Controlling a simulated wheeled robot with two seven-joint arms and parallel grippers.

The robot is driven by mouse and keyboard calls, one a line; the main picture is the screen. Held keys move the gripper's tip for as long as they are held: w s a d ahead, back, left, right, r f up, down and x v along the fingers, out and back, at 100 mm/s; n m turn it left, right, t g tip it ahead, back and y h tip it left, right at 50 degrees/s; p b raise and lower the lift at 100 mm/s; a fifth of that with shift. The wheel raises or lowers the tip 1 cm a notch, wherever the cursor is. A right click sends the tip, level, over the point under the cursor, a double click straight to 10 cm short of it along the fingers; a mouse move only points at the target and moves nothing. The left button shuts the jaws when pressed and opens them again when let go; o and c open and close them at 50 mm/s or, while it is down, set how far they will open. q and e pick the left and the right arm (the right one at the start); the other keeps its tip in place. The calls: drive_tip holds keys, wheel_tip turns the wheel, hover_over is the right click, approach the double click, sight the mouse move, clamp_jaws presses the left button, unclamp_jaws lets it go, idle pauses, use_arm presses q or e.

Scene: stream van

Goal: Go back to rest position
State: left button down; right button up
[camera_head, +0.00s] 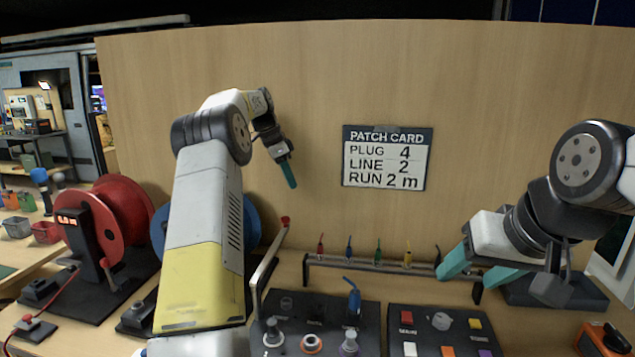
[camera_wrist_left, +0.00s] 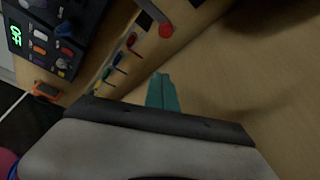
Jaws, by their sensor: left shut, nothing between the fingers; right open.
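My left gripper (camera_head: 289,172) is raised in front of the wooden back panel in the head view, its teal fingers together and empty. In the left wrist view its closed fingers (camera_wrist_left: 162,92) point toward the bench and panel. My right gripper (camera_head: 478,268) is at the right of the head view, its teal fingers spread apart, near the right end of the metal rail. Nothing shows between its fingers.
A patch card (camera_head: 387,158) hangs on the wooden panel (camera_head: 480,120). Below are a metal rail (camera_head: 375,265) with several coloured plugs and two dark control panels (camera_head: 290,303) (camera_head: 447,322). A red cable reel (camera_head: 90,235) stands left. An orange device (camera_head: 603,340) sits at lower right.

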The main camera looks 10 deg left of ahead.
use_arm(q)
drive_tip(key=s+d+r+n+t+y, duration=0.1)
drive_tip(key=s+d+r+n, duration=0.25)
drive_tip(key=s+r, duration=0.45)
drive_tip(key=s+d+r+n+t, duration=0.15)
drive_tip(key=s+d+r, duration=0.3)
drive_tip(key=s, duration=0.75)
drive_tip(key=s+d+f+n, duration=0.1)
drive_tip(key=s+f+n, duration=0.1)
drive_tip(key=s, duration=0.5)
drive_tip(key=s+d+f+n+t, duration=0.1)
drive_tip(key=s+f+n, duration=0.1)
drive_tip(key=s+f, duration=0.2)
drive_tip(key=s+d+f+n, duration=0.1)
drive_tip(key=s+f+n, duration=0.1)
drive_tip(key=s, duration=0.9)
drive_tip(key=shift+d+f+t, duration=0.25)
drive_tip(key=shift+f+t, duration=0.1)
drive_tip(key=shift+f, duration=0.3)
